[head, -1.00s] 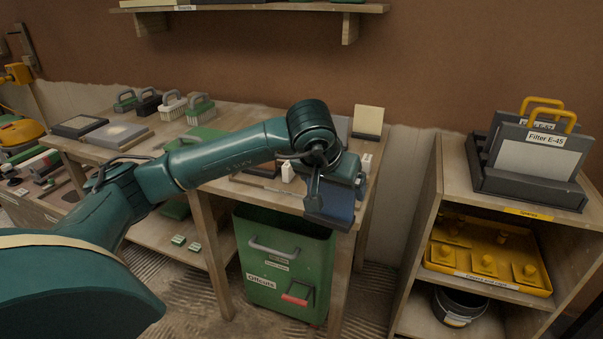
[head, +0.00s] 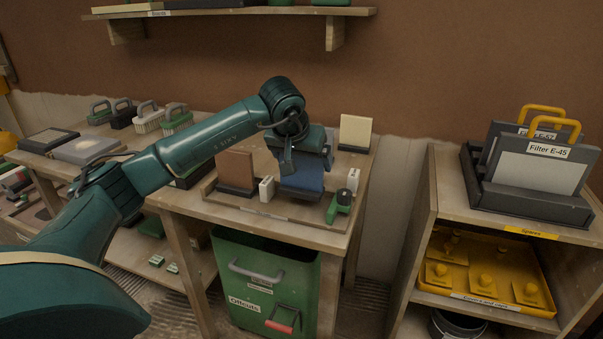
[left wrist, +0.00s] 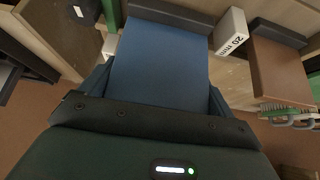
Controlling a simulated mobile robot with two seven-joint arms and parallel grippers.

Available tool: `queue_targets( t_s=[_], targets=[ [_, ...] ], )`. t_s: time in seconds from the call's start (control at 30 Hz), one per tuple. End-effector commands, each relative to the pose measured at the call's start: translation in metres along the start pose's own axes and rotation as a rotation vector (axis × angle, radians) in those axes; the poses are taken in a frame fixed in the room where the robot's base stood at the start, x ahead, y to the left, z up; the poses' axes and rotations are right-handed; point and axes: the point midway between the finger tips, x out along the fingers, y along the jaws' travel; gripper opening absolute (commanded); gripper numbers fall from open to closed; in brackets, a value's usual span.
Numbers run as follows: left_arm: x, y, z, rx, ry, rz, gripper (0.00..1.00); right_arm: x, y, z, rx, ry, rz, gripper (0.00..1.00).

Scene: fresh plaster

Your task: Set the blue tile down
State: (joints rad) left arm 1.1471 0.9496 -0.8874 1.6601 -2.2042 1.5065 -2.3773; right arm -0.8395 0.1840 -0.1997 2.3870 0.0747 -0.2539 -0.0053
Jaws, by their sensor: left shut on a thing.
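My left gripper (head: 304,158) is shut on the blue tile (head: 302,177), over the front right part of the workbench. The tile hangs tilted below the jaws. In the left wrist view the blue tile (left wrist: 160,65) fills the middle, its far end by a dark bar-like stand (left wrist: 172,14). I cannot tell whether it touches or sits in that stand. A white block marked 20 mm (left wrist: 231,34) is beside it, and a brown tile (head: 236,168) stands upright in a dark base to the left. My right gripper is not in view.
A green device with a black knob (head: 340,206) and a white block (head: 352,180) are close on the right. A cream tile (head: 355,132) stands behind. A green offcuts bin (head: 268,285) is below the bench front. A shelf unit (head: 445,210) stands right.

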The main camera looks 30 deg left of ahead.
Motion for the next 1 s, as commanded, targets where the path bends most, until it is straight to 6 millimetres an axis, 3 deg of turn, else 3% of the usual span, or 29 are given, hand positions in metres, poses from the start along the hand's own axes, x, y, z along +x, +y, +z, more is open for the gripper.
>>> queue_targets(
  t_s=[0.2,0.57,0.6,0.7,1.0],
  targets=[
    [0.024,0.000,0.016,0.001,0.000,-0.001,0.56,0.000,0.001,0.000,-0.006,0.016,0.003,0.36],
    [0.027,0.000,0.018,0.000,0.001,0.000,0.56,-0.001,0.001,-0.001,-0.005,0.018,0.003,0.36],
    [0.027,0.000,0.018,0.001,-0.001,-0.001,0.92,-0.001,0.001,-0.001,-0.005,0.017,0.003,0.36],
    [0.027,0.000,0.018,0.001,-0.001,-0.001,1.00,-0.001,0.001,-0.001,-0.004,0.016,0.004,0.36],
    [0.022,0.000,0.015,0.001,0.000,0.000,1.00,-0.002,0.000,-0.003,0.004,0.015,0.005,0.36]
  ],
)
